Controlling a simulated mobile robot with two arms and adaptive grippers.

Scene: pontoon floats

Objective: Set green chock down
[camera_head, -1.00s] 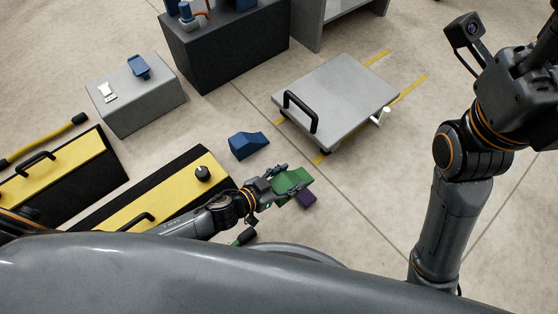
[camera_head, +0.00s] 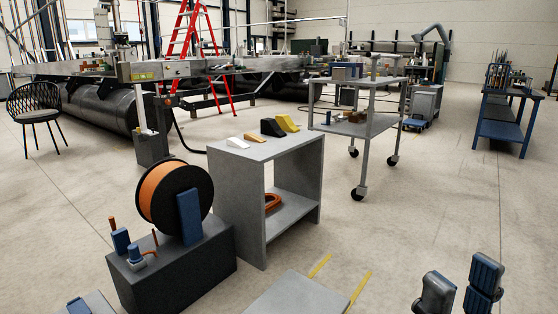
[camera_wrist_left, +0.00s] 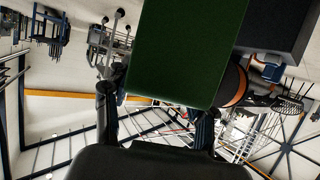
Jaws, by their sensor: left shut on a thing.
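The green chock (camera_wrist_left: 188,50) fills the upper middle of the left wrist view, close to the camera. My left gripper (camera_wrist_left: 155,125) is shut on it, with dark fingers at its lower edge. What lies under the chock is hidden. The left gripper and green chock are out of the head view. My right gripper (camera_head: 459,292) shows at the lower right of the head view, with its two dark fingers apart and nothing between them.
A grey shelf unit (camera_head: 262,150) bears white, black and yellow wedges. A dark box (camera_head: 180,278) with a cable reel (camera_head: 175,196) stands front left. A grey platform (camera_head: 300,297) lies at the bottom edge. A wheeled cart (camera_head: 356,125) stands behind.

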